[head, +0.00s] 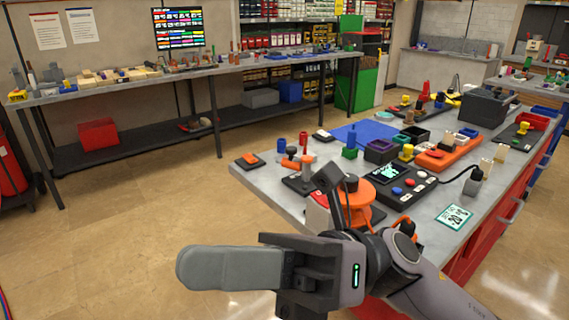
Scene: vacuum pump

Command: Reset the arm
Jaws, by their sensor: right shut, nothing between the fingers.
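My right arm comes in from the lower right. Its gripper (205,268) points left, with its grey fingers together and nothing between them. It is in the air in front of the near workbench (455,205), over the floor, apart from any object. My arm hides part of an orange round piece (351,196) near the bench's front edge, along with some of the bench edge. My left gripper is not in view.
The workbench holds a black control box with a screen (391,173), a blue mat (362,134), an orange tray (447,153) and a card marked 20 (454,216). A long table (190,72) stands at the back left. The floor (130,215) between is clear.

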